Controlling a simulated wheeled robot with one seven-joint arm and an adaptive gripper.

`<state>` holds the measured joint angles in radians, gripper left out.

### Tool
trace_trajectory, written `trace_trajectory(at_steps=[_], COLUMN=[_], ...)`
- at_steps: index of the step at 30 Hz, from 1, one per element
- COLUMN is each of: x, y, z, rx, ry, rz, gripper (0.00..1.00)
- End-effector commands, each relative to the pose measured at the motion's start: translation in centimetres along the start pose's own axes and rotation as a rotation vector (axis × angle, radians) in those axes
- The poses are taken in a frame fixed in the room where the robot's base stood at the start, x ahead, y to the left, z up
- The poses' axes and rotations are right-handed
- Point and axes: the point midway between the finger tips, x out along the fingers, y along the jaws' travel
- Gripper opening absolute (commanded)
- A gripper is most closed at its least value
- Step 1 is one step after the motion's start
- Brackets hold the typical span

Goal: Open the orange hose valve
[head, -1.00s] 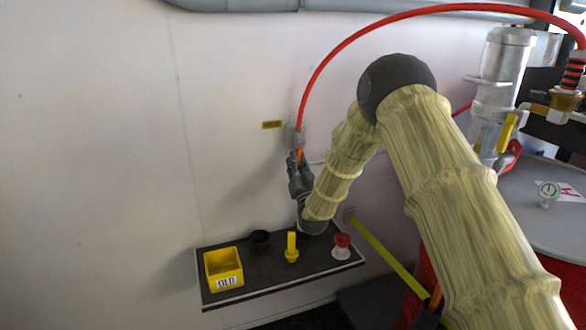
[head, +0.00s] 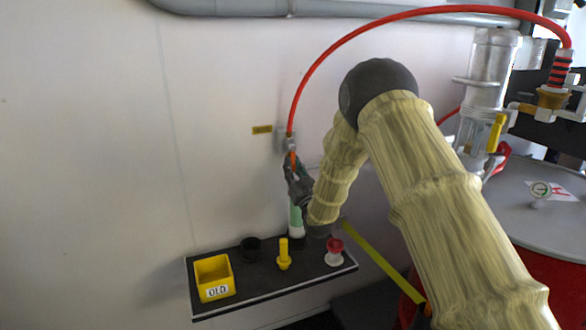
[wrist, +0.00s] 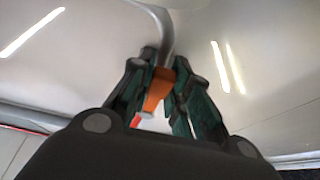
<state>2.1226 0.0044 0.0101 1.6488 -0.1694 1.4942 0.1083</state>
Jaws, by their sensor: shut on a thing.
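The orange hose valve handle (wrist: 157,92) sits between the two fingers of my gripper (wrist: 165,85) in the wrist view, and the fingers are shut on it. In the head view a small part of the orange handle (head: 293,160) shows just above my gripper (head: 293,172), below the grey wall fitting (head: 285,140). The red hose (head: 345,50) rises from that fitting and arcs to the right. The valve body is mostly hidden by the gripper, so its exact angle is hard to tell.
Below is a black shelf (head: 262,285) with a yellow bin (head: 213,278), a black ring (head: 251,249), a yellow plug (head: 284,256) and a red-and-white knob (head: 334,251). A white-green cylinder (head: 296,218) stands behind my wrist. A grey-topped red drum (head: 530,215) is at right.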

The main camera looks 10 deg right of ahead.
Motion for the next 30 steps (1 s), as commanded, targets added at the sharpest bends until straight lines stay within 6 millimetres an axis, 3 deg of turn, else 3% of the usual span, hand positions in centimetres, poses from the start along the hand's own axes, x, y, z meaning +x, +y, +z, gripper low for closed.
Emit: trace_trajectory(at_steps=[1,2,5,19,30], x=[0.0,0.0,0.0,-0.9,-7.2], y=[0.1,0.1,0.1,0.0,0.0], z=[0.1,0.1,0.1,0.1,0.1], rx=[0.000,0.000,0.001,0.001,0.001], ry=[-0.001,-0.001,-0.001,-0.002,-0.003], rz=[0.001,0.001,0.001,0.001,0.001], gripper=[0.00,0.22,0.40,0.41,0.41])
